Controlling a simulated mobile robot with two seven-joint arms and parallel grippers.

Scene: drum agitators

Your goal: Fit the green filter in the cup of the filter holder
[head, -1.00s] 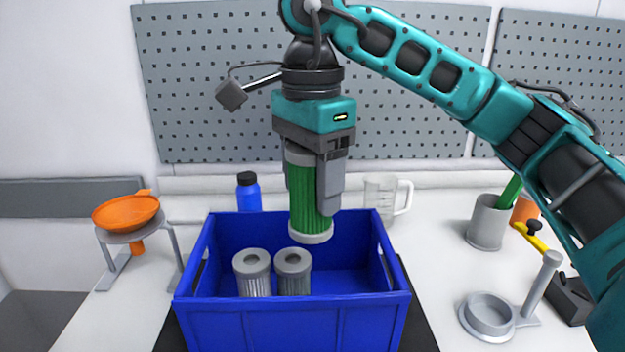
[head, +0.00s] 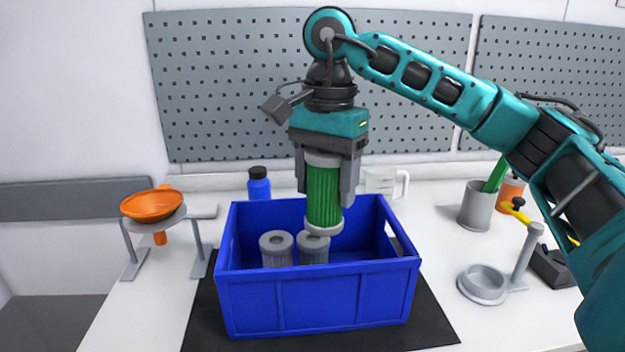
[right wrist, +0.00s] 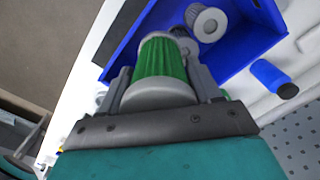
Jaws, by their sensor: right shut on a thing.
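The green filter (head: 324,197) is a pleated cylinder with light grey end caps. My right gripper (head: 328,190) is shut on it and holds it upright over the blue crate, its lower end about level with the crate's rim. The right wrist view also shows the green filter (right wrist: 160,65) between the two fingers. The filter holder (head: 484,284) is a grey piece with a low round cup and an upright post, on the table at the right; its cup looks empty. My left gripper is not in view.
The blue crate (head: 318,300) stands on a black mat (head: 425,325) and holds two grey filters (head: 277,248). An orange funnel (head: 152,204) on a stand is at the left.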

